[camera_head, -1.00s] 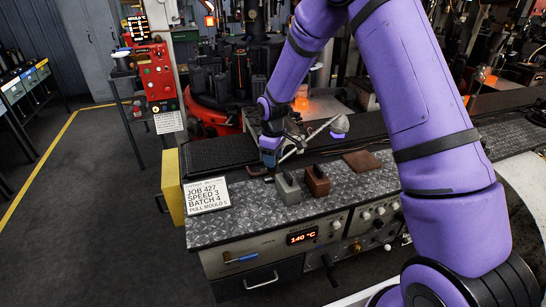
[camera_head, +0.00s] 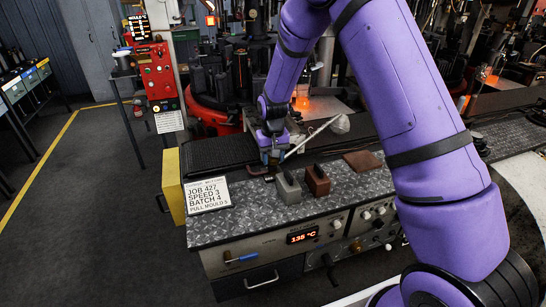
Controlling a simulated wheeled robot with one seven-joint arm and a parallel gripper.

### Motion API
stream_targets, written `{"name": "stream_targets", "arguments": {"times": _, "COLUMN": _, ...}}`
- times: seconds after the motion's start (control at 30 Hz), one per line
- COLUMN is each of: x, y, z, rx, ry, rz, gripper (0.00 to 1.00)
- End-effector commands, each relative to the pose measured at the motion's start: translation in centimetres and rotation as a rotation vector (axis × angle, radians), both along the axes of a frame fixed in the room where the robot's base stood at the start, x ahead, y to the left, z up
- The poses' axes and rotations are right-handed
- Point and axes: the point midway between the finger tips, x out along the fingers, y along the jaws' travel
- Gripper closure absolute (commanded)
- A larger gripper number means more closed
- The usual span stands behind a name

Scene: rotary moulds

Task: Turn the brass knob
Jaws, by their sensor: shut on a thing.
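The brass knob (camera_head: 356,247) is a small round knob on the front panel of the metal bench, right of the orange display (camera_head: 302,237), which reads 135 °C. My gripper (camera_head: 270,168) is well up and left of the knob, low over the bench top, not touching the knob. It appears shut on a long-handled tool (camera_head: 312,137) with a pale stick and a whitish rounded end, slanting up to the right. The fingertips are small and partly hidden, so the grip is hard to make out.
A grey block (camera_head: 288,186) and a brown block (camera_head: 317,180) stand right beside my gripper. A brown pad (camera_head: 362,161) lies further right. A blue-handled lever (camera_head: 241,257) is on the front panel.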

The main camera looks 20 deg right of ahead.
Motion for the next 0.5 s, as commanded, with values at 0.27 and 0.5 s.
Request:
{"name": "stream_targets", "arguments": {"times": 0.27, "x": 0.12, "y": 0.08, "z": 0.09, "rx": 0.001, "ry": -0.003, "rz": -0.129, "gripper": 0.8}}
{"name": "stream_targets", "arguments": {"times": 0.5, "x": 0.13, "y": 0.1, "z": 0.09, "rx": 0.001, "ry": -0.003, "rz": -0.172, "gripper": 0.8}}
